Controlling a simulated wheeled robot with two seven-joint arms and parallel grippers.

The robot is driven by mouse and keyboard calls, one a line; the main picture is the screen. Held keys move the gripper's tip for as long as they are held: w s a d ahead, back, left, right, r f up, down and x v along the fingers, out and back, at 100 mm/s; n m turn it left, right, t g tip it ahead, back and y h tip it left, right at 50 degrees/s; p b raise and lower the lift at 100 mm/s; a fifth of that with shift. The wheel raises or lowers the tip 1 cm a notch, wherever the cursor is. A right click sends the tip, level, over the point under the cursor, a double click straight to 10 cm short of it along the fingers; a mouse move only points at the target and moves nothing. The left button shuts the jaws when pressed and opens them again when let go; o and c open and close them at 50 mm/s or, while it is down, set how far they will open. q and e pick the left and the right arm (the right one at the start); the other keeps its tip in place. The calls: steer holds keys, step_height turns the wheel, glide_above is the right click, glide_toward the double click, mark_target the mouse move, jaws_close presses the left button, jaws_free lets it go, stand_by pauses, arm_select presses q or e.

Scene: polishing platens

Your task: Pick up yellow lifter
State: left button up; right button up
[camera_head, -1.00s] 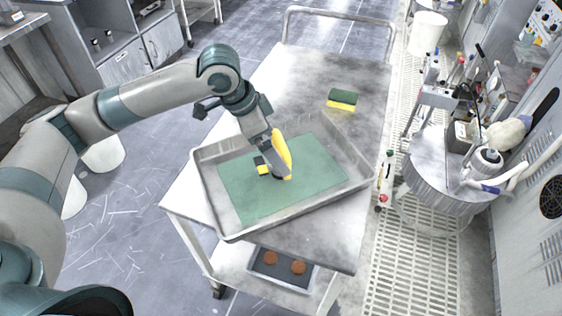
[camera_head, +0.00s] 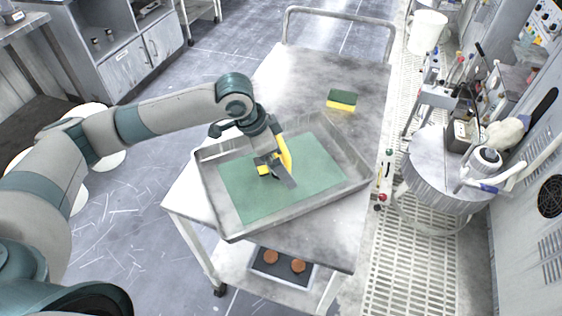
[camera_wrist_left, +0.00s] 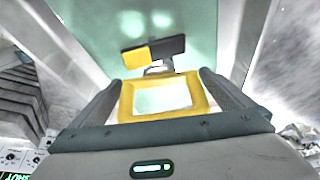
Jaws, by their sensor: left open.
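The yellow lifter (camera_head: 285,151) stands on the green mat (camera_head: 310,175) in the metal tray (camera_head: 355,188). In the left wrist view, its yellow loop-shaped handle (camera_wrist_left: 126,101) shows between my two fingers. A black and yellow part (camera_wrist_left: 152,50) shows beyond the handle. My left gripper (camera_head: 278,172) is over the tray beside the handle and partly hides the lifter in the head view. In the left wrist view the gripper (camera_wrist_left: 160,80) is open, with a finger on each side of the handle and gaps visible. My right gripper is not in view.
The tray's raised walls surround the mat on the metal cart (camera_head: 285,85). A green and yellow sponge (camera_head: 341,100) lies behind the tray. A lower shelf holds a dark tray (camera_head: 283,268) with brown round pieces. A round machine (camera_head: 440,170) stands at the right.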

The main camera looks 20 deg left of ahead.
arm_select(q)
steer(key=shift+f, duration=0.25)
steer(key=shift+c, duration=1.3)
steer(key=shift+w+d+r, duration=0.1)
steer(key=shift+r, duration=0.05)
steer(key=c, duration=1.4)
steer(key=shift+r, duration=0.1)
